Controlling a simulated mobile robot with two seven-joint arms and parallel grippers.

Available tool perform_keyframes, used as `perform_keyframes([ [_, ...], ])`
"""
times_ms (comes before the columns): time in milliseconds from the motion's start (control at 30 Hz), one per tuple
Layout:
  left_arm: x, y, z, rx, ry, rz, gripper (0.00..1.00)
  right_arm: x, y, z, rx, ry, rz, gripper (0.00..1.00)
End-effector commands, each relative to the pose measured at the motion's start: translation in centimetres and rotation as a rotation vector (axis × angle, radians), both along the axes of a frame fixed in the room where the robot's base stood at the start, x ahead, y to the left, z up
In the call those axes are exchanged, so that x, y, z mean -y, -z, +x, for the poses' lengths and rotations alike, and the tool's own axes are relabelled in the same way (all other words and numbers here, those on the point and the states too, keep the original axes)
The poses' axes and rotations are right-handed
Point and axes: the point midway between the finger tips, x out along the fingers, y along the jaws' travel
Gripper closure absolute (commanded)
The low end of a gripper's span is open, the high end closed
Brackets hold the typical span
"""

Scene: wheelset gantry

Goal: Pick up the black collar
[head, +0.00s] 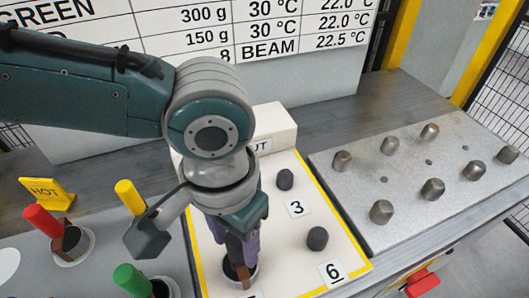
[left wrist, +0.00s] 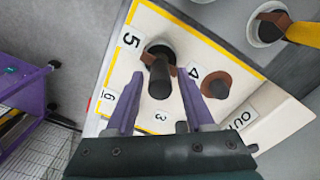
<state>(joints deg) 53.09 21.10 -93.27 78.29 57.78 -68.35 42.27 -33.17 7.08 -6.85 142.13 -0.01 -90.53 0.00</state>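Contact cannot be seen. In the head view my left gripper (head: 241,262) points down over the board's near left part. It hides most of the black collar, whose pale ring (head: 252,281) shows below the fingers. My right gripper is in neither view.
Red (head: 41,221), yellow (head: 130,196) and green (head: 131,279) handles stand left of the board. Dark pegs (head: 317,238) stand by labels 3 and 6. A brown disc (left wrist: 232,83) lies by label 4. A steel plate (head: 400,195) with several studs is at right.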

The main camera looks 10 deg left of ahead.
Motion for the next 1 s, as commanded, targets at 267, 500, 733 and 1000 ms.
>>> perform_keyframes([
  [267,-0.02,-0.02,0.01,0.000,0.000,0.000,0.79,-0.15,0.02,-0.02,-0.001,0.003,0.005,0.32],
  [500,-0.02,-0.03,0.01,0.000,0.000,0.000,1.00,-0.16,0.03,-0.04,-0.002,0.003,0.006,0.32],
  [733,-0.01,-0.03,0.02,0.000,-0.001,0.000,1.00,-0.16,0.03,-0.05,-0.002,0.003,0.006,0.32],
  [1000,-0.01,-0.04,0.02,0.000,-0.001,0.000,1.00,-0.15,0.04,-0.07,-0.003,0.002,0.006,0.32],
])
